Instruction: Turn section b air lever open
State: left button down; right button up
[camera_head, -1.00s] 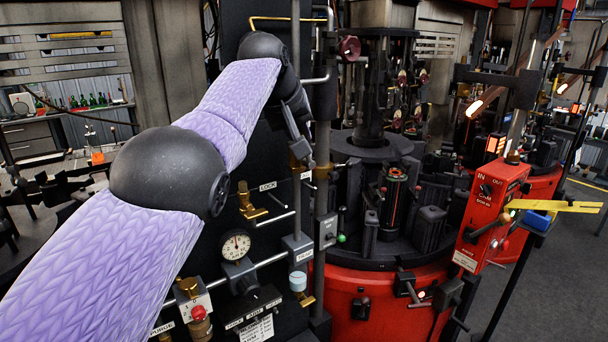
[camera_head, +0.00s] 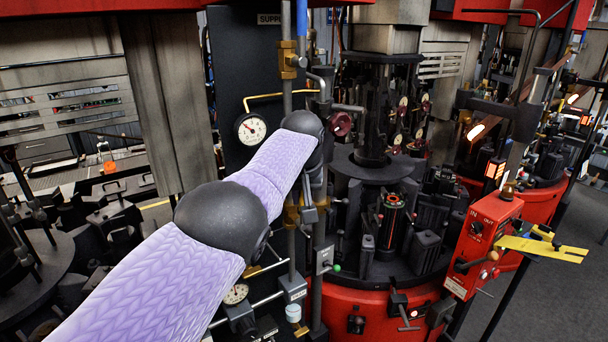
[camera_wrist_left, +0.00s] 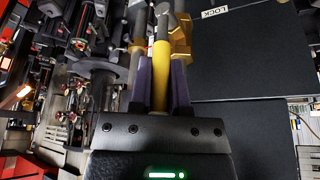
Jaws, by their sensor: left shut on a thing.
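My left gripper (camera_head: 309,206) reaches down in front of the vertical pipes, beside a brass valve fitting (camera_head: 291,216). In the left wrist view my left gripper (camera_wrist_left: 161,82) is shut, with a yellow lever (camera_wrist_left: 160,72) between its two purple-sided fingers. A brass valve body (camera_wrist_left: 181,42) shows just beyond the fingers, next to grey pipes. In the head view the held lever is mostly hidden by my gripper and arm. No label on this lever is readable. My right gripper is in neither view.
A dark panel with a pressure gauge (camera_head: 251,129) stands behind my left arm. A lower gauge (camera_head: 236,293) sits partly behind my arm. A red control box (camera_head: 482,243) stands to the right. The black turntable machine (camera_head: 385,190) is close to the right of the pipes.

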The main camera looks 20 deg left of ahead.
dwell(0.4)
pick_arm(q)
jog(key=c, duration=0.6)
grip_release()
jog(key=shift+d, duration=0.1)
jog(key=b+v, duration=0.6)
jog(key=v, duration=0.4)
